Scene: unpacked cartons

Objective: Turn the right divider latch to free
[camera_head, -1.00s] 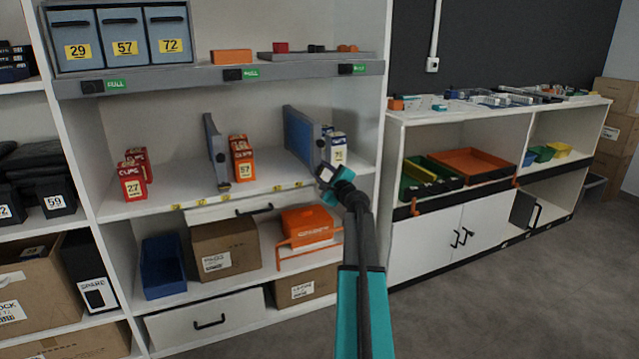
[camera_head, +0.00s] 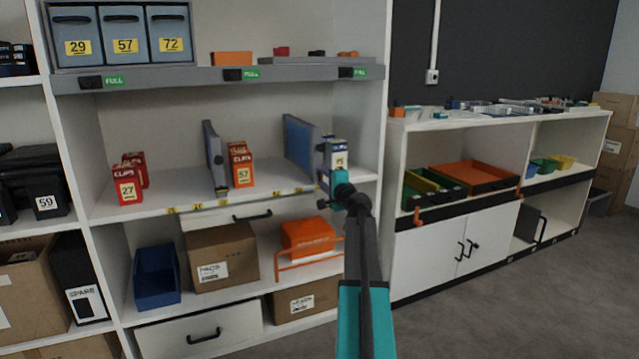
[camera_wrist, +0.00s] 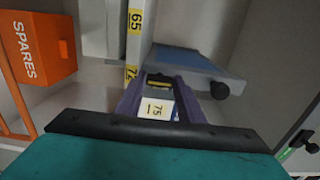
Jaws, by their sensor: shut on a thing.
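The right divider (camera_head: 300,145) stands upright on the middle shelf, with a blue face and grey edge. In the wrist view its grey edge (camera_wrist: 185,62) ends at a dark round knob (camera_wrist: 219,90), which looks like its latch; the knob is outside my fingers. A small box labelled 75 (camera_head: 340,158) stands just right of the divider. My gripper (camera_head: 340,184) is at the shelf's front, by this box. In the wrist view my gripper (camera_wrist: 160,105) has its fingers on either side of the 75 box (camera_wrist: 155,108) and appears shut on it. The contact itself is partly hidden.
The left divider (camera_head: 215,157) stands beside orange boxes labelled 57 (camera_head: 242,170). Red boxes labelled 27 (camera_head: 127,187) are farther left. The upper shelf's edge (camera_head: 215,78) carries dark latches with green FULL tags. An orange bin (camera_head: 308,238) sits below. A white side wall (camera_head: 372,120) closes the right.

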